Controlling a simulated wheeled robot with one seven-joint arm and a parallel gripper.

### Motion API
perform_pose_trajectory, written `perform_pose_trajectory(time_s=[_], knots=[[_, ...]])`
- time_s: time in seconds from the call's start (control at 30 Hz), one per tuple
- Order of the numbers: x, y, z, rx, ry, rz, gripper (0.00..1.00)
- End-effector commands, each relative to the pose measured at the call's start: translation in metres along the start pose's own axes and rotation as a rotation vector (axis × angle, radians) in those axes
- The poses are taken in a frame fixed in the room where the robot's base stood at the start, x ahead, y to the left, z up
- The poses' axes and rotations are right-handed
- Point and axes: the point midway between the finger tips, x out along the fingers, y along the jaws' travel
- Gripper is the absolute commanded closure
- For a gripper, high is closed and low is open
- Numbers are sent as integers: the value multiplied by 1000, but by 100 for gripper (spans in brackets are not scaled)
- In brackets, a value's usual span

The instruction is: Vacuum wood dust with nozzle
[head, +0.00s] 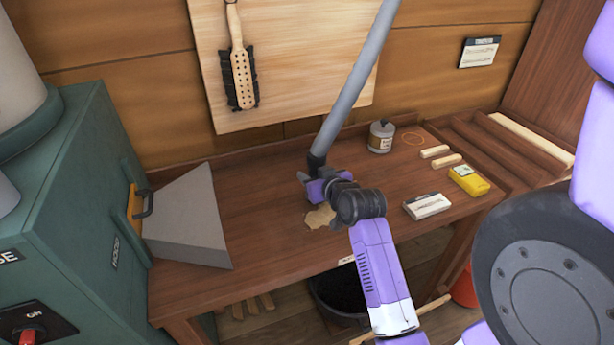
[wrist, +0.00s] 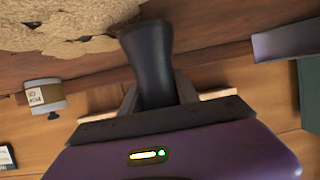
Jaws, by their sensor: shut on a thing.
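The wood dust (head: 320,216) is a pale tan patch on the brown workbench. In the wrist view the dust (wrist: 62,36) spreads across the top left, with more along the top edge. My gripper (head: 313,180) is over the bench just behind the patch. It is shut on the black nozzle (wrist: 147,55), with a finger on each side. In the head view the nozzle joins a long grey tube (head: 350,90) rising up to the right. The nozzle's mouth appears close to the dust; whether it touches cannot be told.
A green machine (head: 75,200) with a grey sloping hood (head: 190,222) stands at the left. On the bench (head: 265,185) are a grey canister (head: 381,137), wooden sticks (head: 446,160), a yellow box (head: 469,181) and a white box (head: 427,206). A brush (head: 241,75) hangs behind. A black bucket (head: 335,295) is below.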

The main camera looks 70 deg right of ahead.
Motion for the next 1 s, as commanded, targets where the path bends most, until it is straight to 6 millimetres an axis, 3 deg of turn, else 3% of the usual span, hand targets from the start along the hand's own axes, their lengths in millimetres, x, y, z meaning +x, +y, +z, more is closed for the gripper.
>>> perform_pose_trajectory(time_s=[1.0], knots=[[-2,46,0,1,1,1,100]])
